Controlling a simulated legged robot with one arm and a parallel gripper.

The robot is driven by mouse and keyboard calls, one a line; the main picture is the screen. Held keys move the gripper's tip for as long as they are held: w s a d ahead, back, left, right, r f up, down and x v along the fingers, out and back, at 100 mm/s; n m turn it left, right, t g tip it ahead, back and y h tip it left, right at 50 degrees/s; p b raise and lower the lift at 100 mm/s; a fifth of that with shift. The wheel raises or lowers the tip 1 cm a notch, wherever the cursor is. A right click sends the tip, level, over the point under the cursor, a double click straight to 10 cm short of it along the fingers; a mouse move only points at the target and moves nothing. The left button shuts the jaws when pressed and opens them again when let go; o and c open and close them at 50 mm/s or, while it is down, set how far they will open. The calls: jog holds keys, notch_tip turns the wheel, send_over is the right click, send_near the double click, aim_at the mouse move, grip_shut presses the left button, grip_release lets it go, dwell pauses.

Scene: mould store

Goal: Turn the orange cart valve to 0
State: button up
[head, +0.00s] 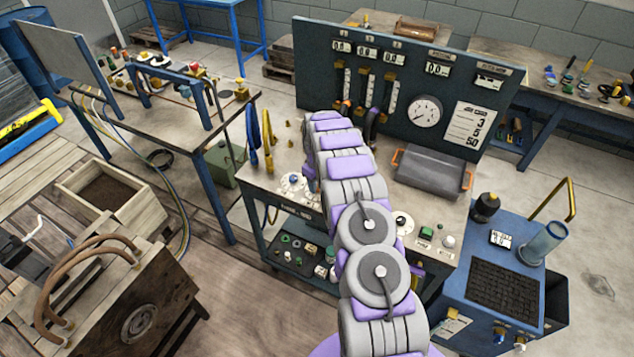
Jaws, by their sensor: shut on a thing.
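My grey and purple arm reaches from the bottom of the head view up across a metal-topped cart (262,178) with a dark upright panel (455,80). My gripper is hidden behind the arm, so its jaws and whatever is between them do not show. I cannot make out the orange valve for certain; the arm covers the middle of the cart top. Small orange parts (341,106) show at the foot of the tube gauges. A round white dial (293,183) is left of the arm, and another dial (403,222) is right of it, partly hidden.
The panel carries small displays and a round gauge (425,111). A blue unit (485,265) stands at the front right, a wooden crate (110,200) at the left, and a workbench (205,130) behind. Bare floor shows far right.

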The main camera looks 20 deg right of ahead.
jog(key=n+p, duration=0.1)
jog(key=n, duration=0.4)
jog(key=shift+r+n, duration=0.1)
jog(key=shift+n, duration=0.2)
dwell(0.4)
jog(key=o, duration=1)
jog(key=shift+d, duration=0.1)
jog(key=shift+o, duration=0.2)
notch_tip(320, 180, up, 17)
jog(key=p, duration=0.1)
jog(key=shift+r, duration=0.1)
